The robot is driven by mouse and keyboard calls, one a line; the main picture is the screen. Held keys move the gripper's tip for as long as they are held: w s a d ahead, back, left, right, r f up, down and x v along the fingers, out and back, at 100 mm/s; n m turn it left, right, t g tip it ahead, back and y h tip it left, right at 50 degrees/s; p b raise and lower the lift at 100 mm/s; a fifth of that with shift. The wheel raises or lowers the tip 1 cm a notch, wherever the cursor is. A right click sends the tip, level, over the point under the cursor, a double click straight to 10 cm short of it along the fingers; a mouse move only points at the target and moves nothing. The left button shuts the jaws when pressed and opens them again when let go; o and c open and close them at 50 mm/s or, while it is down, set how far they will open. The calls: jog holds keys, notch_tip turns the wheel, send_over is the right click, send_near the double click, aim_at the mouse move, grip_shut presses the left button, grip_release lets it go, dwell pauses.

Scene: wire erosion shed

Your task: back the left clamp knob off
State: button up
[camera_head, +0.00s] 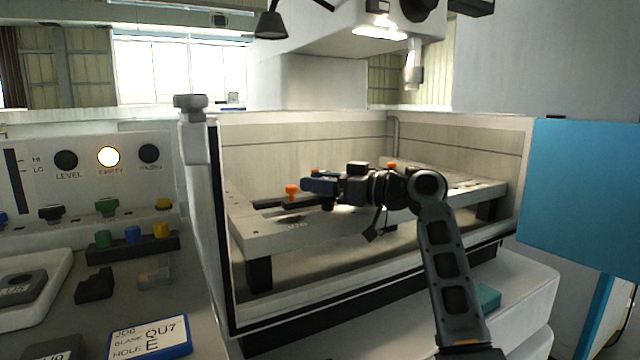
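An orange clamp knob (292,191) stands upright on the left part of the work frame (262,236) inside the machine tank. A second orange knob (391,165) shows farther back, partly hidden behind my arm. My gripper (306,184) reaches in from the right, with its blue-tipped end just to the right of the left knob. At this size I cannot tell whether the fingers touch the knob, or whether they are open or shut.
The tank's front wall (370,289) and left post (196,160) edge the work area. A control panel (85,180) with lamps and knobs stands left. Below it lie a blue-framed job card (150,338) and dark blocks. The machine head (412,65) hangs above. A blue panel (588,190) is right.

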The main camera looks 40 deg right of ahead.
jog(key=o, duration=0.5)
jog(key=shift+v, duration=3.9)
